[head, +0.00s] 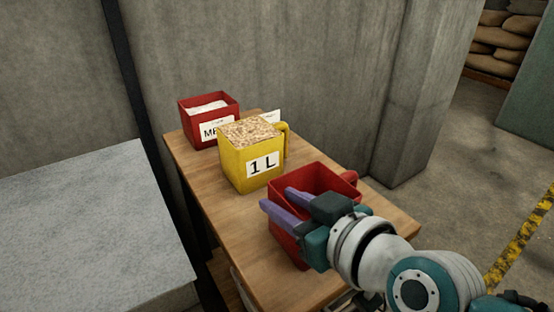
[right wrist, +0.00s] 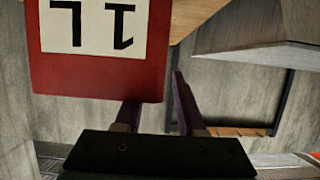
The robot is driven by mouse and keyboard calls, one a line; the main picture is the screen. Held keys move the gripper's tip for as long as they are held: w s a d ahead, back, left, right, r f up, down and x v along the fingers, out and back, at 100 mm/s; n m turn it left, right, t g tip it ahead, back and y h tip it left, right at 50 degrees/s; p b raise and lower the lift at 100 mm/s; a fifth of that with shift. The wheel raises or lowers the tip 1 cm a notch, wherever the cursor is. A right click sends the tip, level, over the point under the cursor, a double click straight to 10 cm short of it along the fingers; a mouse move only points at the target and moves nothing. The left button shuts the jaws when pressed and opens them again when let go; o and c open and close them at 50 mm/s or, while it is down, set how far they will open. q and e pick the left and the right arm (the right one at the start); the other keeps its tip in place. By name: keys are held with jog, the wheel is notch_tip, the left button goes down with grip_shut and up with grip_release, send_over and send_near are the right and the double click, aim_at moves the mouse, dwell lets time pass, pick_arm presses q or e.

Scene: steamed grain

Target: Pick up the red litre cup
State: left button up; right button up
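The red litre cup (head: 326,180) stands at the near right end of the wooden table, with its handle (head: 349,178) at the right. In the right wrist view its red wall (right wrist: 95,80) shows with an upside-down "1L" label (right wrist: 95,25). My right gripper (head: 274,198) is open at the cup, its two purple fingers apart. In the right wrist view (right wrist: 155,90), one fingertip is hidden behind the cup's wall and the other is outside its side edge. Any contact cannot be told. My left gripper is not in view.
A yellow "1L" cup (head: 235,172) full of grain stands just behind on the wooden table (head: 215,205). A red box (head: 195,137) with white contents stands at the far end. A grey block (head: 80,230) is at the left; a concrete wall (head: 260,60) is behind.

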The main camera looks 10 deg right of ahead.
jog(key=shift+c, duration=0.4)
grip_shut()
dwell(0.9)
